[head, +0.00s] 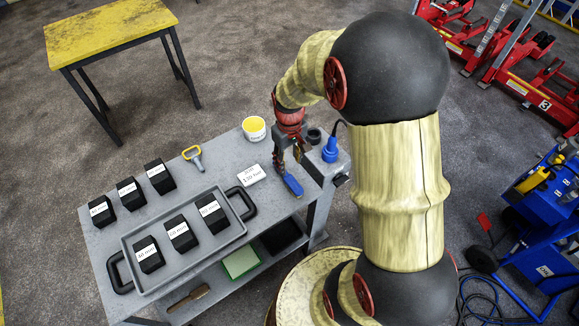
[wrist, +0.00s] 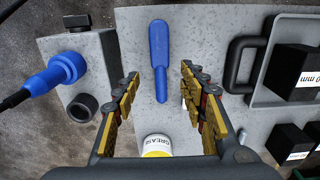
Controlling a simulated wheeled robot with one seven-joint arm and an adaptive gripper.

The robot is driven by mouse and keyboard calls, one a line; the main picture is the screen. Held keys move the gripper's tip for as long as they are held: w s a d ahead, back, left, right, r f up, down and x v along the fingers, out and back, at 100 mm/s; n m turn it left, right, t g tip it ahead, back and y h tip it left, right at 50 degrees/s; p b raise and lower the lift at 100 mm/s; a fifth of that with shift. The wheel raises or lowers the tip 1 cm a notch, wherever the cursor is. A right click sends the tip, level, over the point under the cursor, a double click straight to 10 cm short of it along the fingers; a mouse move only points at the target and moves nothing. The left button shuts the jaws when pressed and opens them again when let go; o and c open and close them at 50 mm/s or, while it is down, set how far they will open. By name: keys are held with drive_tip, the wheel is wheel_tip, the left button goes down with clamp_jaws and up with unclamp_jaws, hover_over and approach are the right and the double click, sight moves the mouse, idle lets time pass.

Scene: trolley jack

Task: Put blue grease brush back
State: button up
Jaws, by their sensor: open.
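The blue grease brush (head: 292,184) lies on the grey trolley top near its right end. In the wrist view the brush (wrist: 158,55) lies lengthwise, its broad end away from me and its narrow end towards me. My gripper (head: 287,165) is over the trolley top by the brush. In the wrist view my gripper (wrist: 160,75) is open and empty, with one finger on each side of the brush's line. The grease pot (head: 254,127) stands behind the brush, with yellow inside. Its label shows in the wrist view (wrist: 157,143), partly cut off by my gripper.
A blue plug with a black cable (head: 331,148) and a black ring (wrist: 83,106) sit on a block beside the brush. A white sign (head: 250,175), a grey tray (head: 205,247) of black blocks and a yellow-handled tool (head: 193,155) occupy the trolley (head: 226,160).

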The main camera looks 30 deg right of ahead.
drive_tip(key=s+a+r+t, duration=0.2)
drive_tip(key=s+a+r, duration=0.2)
drive_tip(key=r, duration=0.4)
drive_tip(key=s+a+r+t, duration=0.1)
drive_tip(key=s+a+r, duration=0.3)
drive_tip(key=s+r, duration=0.2)
drive_tip(key=s+a+r+t, duration=0.2)
drive_tip(key=s+a+r, duration=0.2)
drive_tip(key=r, duration=0.6)
drive_tip(key=shift+s+r+t, duration=0.3)
drive_tip(key=shift+s+r, duration=0.1)
drive_tip(key=shift+s, duration=0.25)
